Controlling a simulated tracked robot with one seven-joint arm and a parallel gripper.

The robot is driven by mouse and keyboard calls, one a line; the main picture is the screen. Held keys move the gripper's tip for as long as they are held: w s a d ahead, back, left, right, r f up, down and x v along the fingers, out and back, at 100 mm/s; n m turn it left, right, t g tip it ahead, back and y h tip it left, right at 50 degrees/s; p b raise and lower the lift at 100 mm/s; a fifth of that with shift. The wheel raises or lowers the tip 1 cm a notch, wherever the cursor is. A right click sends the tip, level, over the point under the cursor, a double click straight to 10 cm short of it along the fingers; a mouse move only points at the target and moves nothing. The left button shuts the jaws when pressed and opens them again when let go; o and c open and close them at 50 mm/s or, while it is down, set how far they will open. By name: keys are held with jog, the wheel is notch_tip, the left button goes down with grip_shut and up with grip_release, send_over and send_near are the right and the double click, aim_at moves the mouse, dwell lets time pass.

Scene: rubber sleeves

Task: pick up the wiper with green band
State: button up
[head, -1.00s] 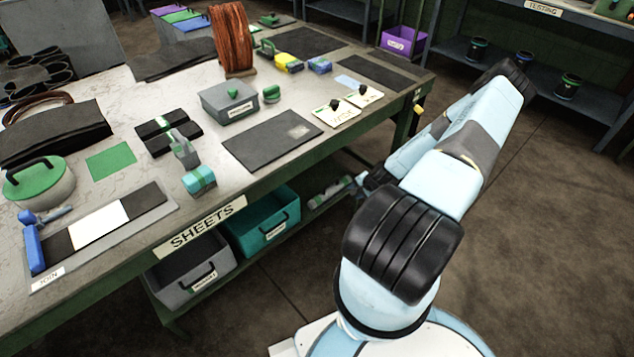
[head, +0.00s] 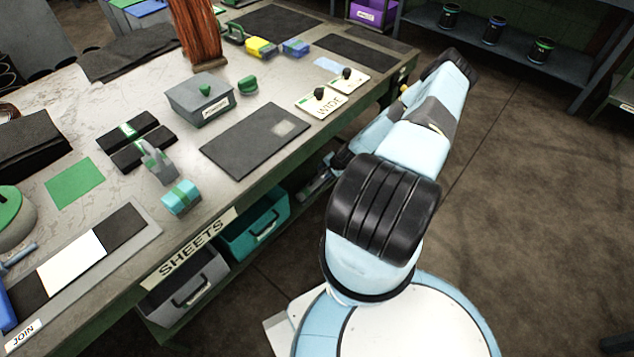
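A small light-teal block with a green band (head: 181,198) sits on the workbench near its front edge, in front of a grey upright tool (head: 158,163); it is the thing that best fits the wiper with green band. It lies free, with nothing holding it. My gripper (head: 317,183) is low beside the bench's front side, below the tabletop and to the right of the block, well apart from it. It is small and dark in the view, and I cannot make out whether its fingers are apart or what lies between them.
The workbench (head: 225,165) also holds black pads with a green-marked strap (head: 135,142), a grey lidded box (head: 200,100), a dark sheet (head: 255,140) and WIDE cards (head: 320,104). Teal (head: 255,228) and grey bins (head: 185,288) stand below. Floor at right is clear.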

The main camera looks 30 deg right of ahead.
aim_at(318, 178)
jog(key=shift+x, duration=3.35)
jog(key=shift+w+a+r, duration=0.15)
jog(key=shift+w+r, duration=0.05)
jog(key=shift+c, duration=0.3)
grip_shut()
